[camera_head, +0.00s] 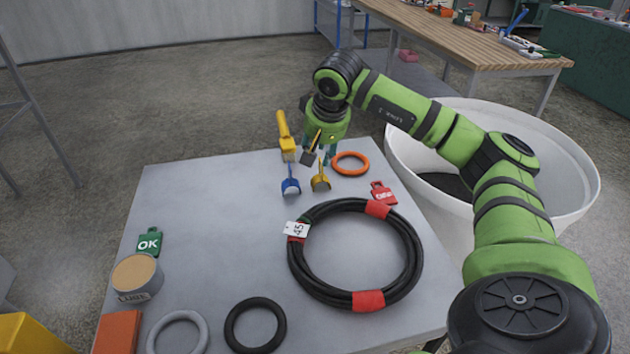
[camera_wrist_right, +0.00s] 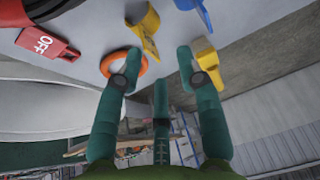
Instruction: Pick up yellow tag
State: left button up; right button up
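The yellow tag (camera_head: 321,183) lies on the grey table near its far edge, and its upper part is partly hidden by my right gripper. It also shows in the right wrist view (camera_wrist_right: 146,32), beyond the fingertips. My right gripper (camera_head: 322,155) hangs over the far end of the table, close to the tag. In the right wrist view its teal fingers (camera_wrist_right: 160,85) are spread apart with nothing between them. From these frames I cannot tell whether a finger touches the tag. My left gripper is not in view.
Beside the tag are a blue tag (camera_head: 291,186), a yellow-handled item (camera_head: 286,136) and an orange ring (camera_head: 350,163). A red tag (camera_head: 383,193) and a black hose coil (camera_head: 406,236) lie nearer. A white tub (camera_head: 573,165) stands right of the table. The table's left-middle is clear.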

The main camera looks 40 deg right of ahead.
aim_at(321, 175)
jog(key=shift+h, duration=0.3)
jog(key=d+f, duration=0.1)
jog(key=f, duration=0.1)
jog(key=w+d+f, duration=0.1)
jog(key=f, duration=0.1)
jog(key=w+d+f+p, duration=0.1)
jog(key=f, duration=0.1)
grip_shut()
